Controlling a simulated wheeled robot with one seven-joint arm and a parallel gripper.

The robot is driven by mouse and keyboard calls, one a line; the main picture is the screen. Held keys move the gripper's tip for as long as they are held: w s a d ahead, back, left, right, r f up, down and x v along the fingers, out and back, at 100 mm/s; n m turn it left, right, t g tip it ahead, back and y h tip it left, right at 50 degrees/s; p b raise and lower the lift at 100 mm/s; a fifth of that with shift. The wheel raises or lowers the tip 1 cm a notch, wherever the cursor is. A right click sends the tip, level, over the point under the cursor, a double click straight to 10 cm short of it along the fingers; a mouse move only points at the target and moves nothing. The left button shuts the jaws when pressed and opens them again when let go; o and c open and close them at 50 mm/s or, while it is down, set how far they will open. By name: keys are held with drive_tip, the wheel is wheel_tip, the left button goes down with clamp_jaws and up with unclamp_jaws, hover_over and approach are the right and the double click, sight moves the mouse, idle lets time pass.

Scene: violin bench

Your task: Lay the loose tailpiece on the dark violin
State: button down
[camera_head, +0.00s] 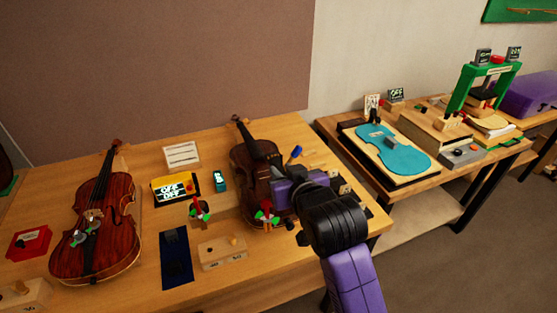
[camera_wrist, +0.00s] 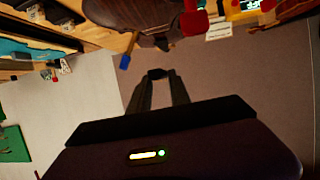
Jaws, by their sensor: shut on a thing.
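The dark violin (camera_head: 244,157) lies on the bench, its neck toward the back wall. Its body (camera_wrist: 133,14) shows at the top of the wrist view. My gripper (camera_head: 276,186) is over the right side of its body and hides part of it. In the wrist view my gripper (camera_wrist: 158,78) has its two fingers together at the tips, with a small dark piece (camera_wrist: 157,73) between them. This looks like the tailpiece, seen nearly end-on. Whether it touches the violin cannot be told.
A red-brown violin (camera_head: 98,225) lies at the left. A red-and-green fitting (camera_head: 266,213) sits on the dark violin, and a similar one (camera_head: 199,211) stands beside it. A dark blue mat (camera_head: 176,270), a wooden block (camera_head: 222,253) and a yellow display box (camera_head: 172,190) are near.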

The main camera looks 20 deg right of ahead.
drive_tip(key=shift+w+r, duration=0.1)
drive_tip(key=shift+w, duration=0.05)
drive_tip(key=shift+d, duration=0.1)
drive_tip(key=shift+r+p, duration=0.1)
drive_tip(key=shift+p, duration=0.25)
drive_tip(key=shift+f+b, duration=1.85)
drive_tip(key=shift+f, duration=1.1)
drive_tip(key=shift+p, duration=0.7)
drive_tip(key=shift+f+b, duration=1.45)
drive_tip(key=shift+f, duration=0.9)
drive_tip(key=c, duration=1.1)
unclamp_jaws()
